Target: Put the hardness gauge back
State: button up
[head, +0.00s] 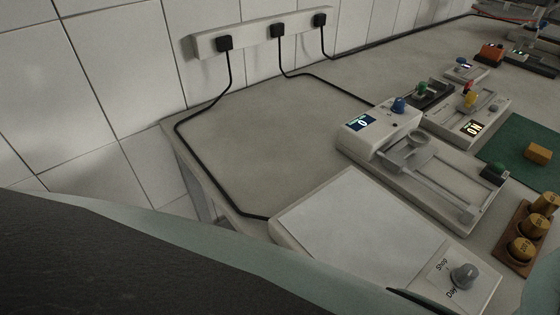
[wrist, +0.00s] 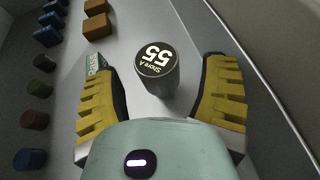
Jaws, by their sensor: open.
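In the wrist view a dark grey cylinder (wrist: 157,72) stands between the fingers of my gripper (wrist: 160,68). Its top face is marked "55" and "Shore A", so I take it for the hardness gauge. The yellow ribbed fingers are open on both sides of it, with a gap on each side. The cylinder appears upright on a grey surface; I cannot tell how far above it the fingers are. My gripper and this cylinder cannot be made out in the head view.
The wrist view shows a small green labelled item (wrist: 95,64) by the left finger, orange blocks (wrist: 96,25) and blue blocks (wrist: 47,36). The head view shows a white panel with a knob (head: 463,276), a device with a display (head: 362,122), wooden-rack weights (head: 522,248) and a green mat (head: 510,146).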

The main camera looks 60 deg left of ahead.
jog(key=p+v, duration=0.1)
jog(key=v, duration=0.8)
jog(key=shift+s, duration=0.25)
jog(key=shift+a, duration=0.1)
